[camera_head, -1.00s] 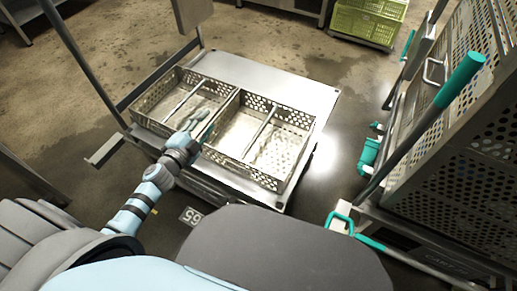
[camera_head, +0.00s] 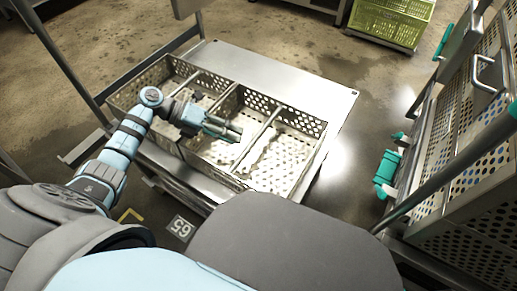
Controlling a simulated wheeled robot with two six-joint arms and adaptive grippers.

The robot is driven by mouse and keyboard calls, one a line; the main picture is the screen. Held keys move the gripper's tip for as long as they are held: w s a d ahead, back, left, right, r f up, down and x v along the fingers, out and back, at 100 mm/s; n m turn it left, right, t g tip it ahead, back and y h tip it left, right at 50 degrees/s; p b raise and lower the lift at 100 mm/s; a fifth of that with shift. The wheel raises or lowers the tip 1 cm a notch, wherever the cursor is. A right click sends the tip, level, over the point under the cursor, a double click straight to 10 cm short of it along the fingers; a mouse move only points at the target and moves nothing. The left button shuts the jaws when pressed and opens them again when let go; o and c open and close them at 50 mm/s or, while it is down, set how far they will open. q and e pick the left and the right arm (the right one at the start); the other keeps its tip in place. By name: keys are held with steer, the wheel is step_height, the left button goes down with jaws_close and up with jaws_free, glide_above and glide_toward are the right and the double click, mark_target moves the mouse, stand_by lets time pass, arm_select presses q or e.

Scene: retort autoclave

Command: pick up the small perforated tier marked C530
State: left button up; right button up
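Two small perforated metal tiers sit side by side on a flat steel cart top (camera_head: 300,80), the left tier (camera_head: 135,92) and the right tier (camera_head: 297,118). Each is an open tray with a bar across its middle. I cannot read the mark C530 on either. My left gripper (camera_head: 238,131) is over the trays, pointing right, with its fingertips above the right tier near its bar (camera_head: 262,128). The fingers look close together, but I cannot tell whether they are open or shut. The gripper and arm hide part of both tiers. My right gripper is not in view.
A tall perforated cage (camera_head: 470,190) with teal handles (camera_head: 386,172) stands on the right. A yellow-green crate (camera_head: 392,20) is at the back. Wet floor (camera_head: 365,110) lies between cart and cage. A floor plate marked 65 (camera_head: 181,227) is in front.

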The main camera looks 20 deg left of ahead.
mark_target(253, 142)
arm_select(q)
steer(key=x, duration=0.3)
steer(key=b+x, duration=0.1)
steer(key=x, duration=0.3)
steer(key=shift+w+d+r+b, duration=0.1)
steer(key=shift+w+d+b, duration=0.05)
steer(key=shift+d+b, duration=0.2)
jaws_close()
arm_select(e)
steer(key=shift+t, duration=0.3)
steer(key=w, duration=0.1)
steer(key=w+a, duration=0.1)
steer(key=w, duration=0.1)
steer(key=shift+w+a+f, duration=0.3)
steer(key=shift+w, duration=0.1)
arm_select(q)
steer(key=shift+r, duration=0.15)
